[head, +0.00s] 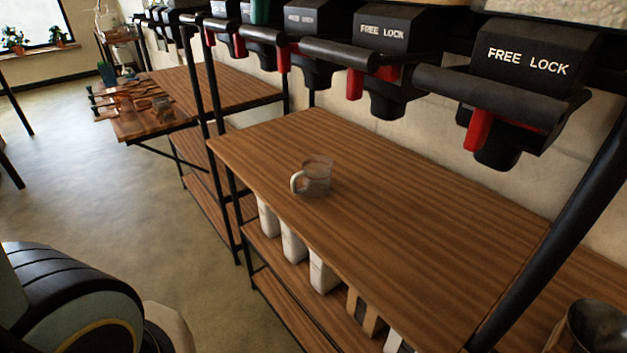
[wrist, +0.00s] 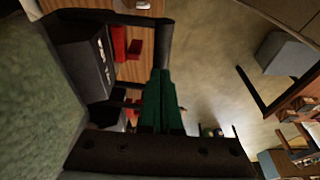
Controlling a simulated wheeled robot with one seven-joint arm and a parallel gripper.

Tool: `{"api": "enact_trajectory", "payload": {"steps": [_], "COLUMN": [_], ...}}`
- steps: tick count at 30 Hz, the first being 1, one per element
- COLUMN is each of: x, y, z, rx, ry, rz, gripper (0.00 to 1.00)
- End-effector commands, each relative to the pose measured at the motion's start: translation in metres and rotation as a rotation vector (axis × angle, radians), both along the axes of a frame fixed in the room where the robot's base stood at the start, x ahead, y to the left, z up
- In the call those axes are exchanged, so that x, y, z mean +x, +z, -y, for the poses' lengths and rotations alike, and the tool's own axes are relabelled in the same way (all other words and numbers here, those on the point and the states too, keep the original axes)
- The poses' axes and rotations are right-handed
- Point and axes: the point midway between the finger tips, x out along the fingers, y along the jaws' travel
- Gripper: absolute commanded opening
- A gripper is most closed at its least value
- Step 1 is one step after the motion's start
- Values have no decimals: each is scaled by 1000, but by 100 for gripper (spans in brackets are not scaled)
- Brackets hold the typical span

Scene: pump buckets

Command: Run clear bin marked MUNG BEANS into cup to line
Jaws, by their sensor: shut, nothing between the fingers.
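A clear cup (head: 317,176) with a pale handle stands upright on the wooden top (head: 400,215) below the dispensers; I make out no fill in it. No MUNG BEANS label is readable in either view. In the wrist view a clear bin wall (wrist: 22,105) with green grains behind it fills the left side, and a black dispenser head (wrist: 85,62) with red parts (wrist: 120,42) is beside it. My gripper (wrist: 160,75) has its green fingers closed together and empty, right of that head. A green piece also shows at the head view's top edge, mostly cut off.
Several black dispensers marked FREE LOCK (head: 527,62) with red levers hang in a row over the wooden top. Black posts (head: 560,235) frame the rack. A metal container (head: 592,328) is at lower right. The wooden top around the cup is clear.

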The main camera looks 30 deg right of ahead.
Motion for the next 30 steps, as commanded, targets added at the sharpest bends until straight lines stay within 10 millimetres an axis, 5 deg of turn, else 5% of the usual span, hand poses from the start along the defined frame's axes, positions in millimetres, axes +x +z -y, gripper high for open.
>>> {"api": "enact_trajectory", "payload": {"steps": [30], "x": [0], "y": [-17], "z": [0], "rx": [1], "ry": [-1], "rz": [-1], "gripper": [0]}}
